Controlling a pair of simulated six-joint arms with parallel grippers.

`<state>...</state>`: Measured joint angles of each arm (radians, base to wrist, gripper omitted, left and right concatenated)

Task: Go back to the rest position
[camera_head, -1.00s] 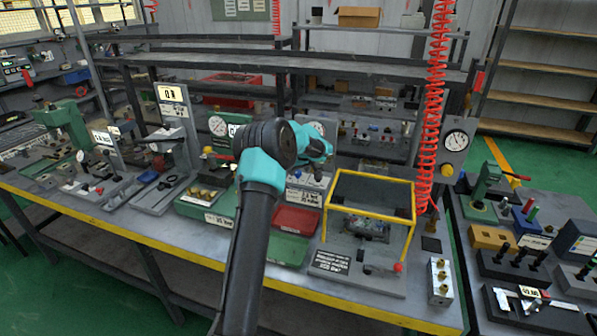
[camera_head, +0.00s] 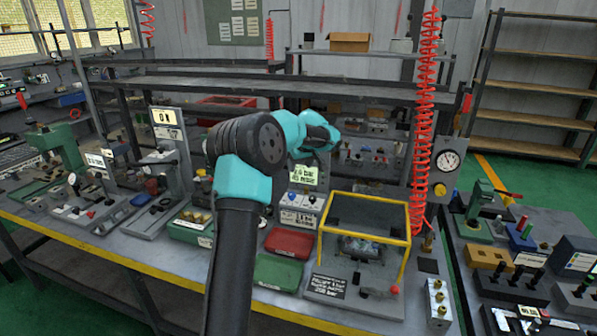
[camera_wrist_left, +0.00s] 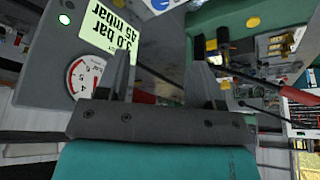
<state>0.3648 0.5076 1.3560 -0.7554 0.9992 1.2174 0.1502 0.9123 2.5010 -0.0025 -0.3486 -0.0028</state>
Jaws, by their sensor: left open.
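My left arm rises in the middle of the head view, and its teal wrist reaches away over the bench. The left gripper's fingers are hard to make out there. In the left wrist view my left gripper (camera_wrist_left: 163,82) shows two dark fingers, apart, with nothing held between them. Beyond them is a grey box with a lit pressure display (camera_wrist_left: 103,27) and a round gauge (camera_wrist_left: 85,75). The display also shows in the head view (camera_head: 303,174), just below the teal wrist. My right gripper is in neither view.
A red tray (camera_head: 289,243) and a green tray (camera_head: 278,272) lie right of my arm on the bench. A yellow-framed fixture (camera_head: 365,197) stands right of them. A red coiled hose (camera_head: 424,110) hangs behind it. Shelf rails cross behind the wrist.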

